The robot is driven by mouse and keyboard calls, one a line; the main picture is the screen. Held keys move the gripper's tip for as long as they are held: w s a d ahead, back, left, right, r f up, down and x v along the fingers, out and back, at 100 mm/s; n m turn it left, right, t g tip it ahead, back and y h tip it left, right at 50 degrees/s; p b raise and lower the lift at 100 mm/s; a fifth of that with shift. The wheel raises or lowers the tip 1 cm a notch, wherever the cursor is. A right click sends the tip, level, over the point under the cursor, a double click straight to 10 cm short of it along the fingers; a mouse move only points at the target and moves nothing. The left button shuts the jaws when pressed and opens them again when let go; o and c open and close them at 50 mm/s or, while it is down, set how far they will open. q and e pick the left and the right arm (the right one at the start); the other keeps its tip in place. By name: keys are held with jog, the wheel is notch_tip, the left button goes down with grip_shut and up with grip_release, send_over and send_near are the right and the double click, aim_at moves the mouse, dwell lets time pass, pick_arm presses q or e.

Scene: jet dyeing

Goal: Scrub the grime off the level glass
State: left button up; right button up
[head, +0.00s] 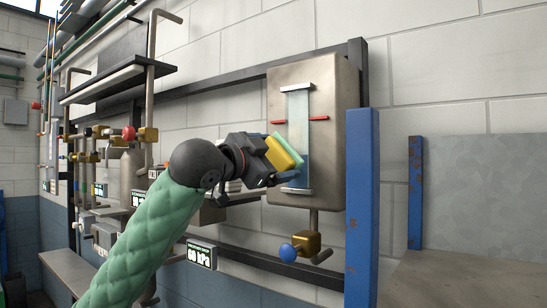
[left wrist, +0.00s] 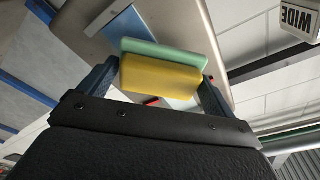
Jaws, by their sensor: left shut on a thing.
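The level glass (head: 299,118) is an upright clear and blue strip between two pale end caps on a beige metal plate (head: 338,140). Two red marks flank it. My left gripper (head: 272,160) is shut on a yellow and green sponge (head: 284,152). The green side faces the glass, at its lower left part; I cannot tell whether it touches. In the left wrist view the sponge (left wrist: 162,72) sits between the two fingers, with part of the glass (left wrist: 128,28) behind it. No clear grime shows on the visible glass. My right gripper is not in view.
A brass valve with a blue knob (head: 288,252) is below the plate. A blue post (head: 361,205) stands right of it. Pipes, brass valves, a dark shelf (head: 115,75) and a "60 kPa" display (head: 201,254) are at left. A grey surface (head: 460,280) is at lower right.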

aim_at(280, 138)
pick_arm(q)
jog(key=shift+x, duration=0.95)
dwell(0.6)
jog(key=shift+f, duration=0.1)
jog(key=shift+s+d, duration=0.6)
jog(key=shift+d, duration=0.2)
jog(key=shift+s+d, duration=0.6)
jog(key=shift+d, duration=0.2)
jog(key=shift+w+r+p, duration=0.1)
jog(key=shift+r+p, duration=0.8)
jog(key=shift+r, duration=0.1)
jog(key=shift+w+a, duration=0.6)
jog(key=shift+a, duration=0.2)
jog(key=shift+w+a, duration=0.6)
jog(key=shift+a, duration=0.2)
jog(key=shift+r+p, duration=0.85)
jog(key=shift+r, duration=0.1)
jog(key=shift+s+d, duration=0.6)
jog(key=shift+d, duration=0.2)
jog(key=shift+s+d, duration=0.55)
jog(key=shift+d, duration=0.25)
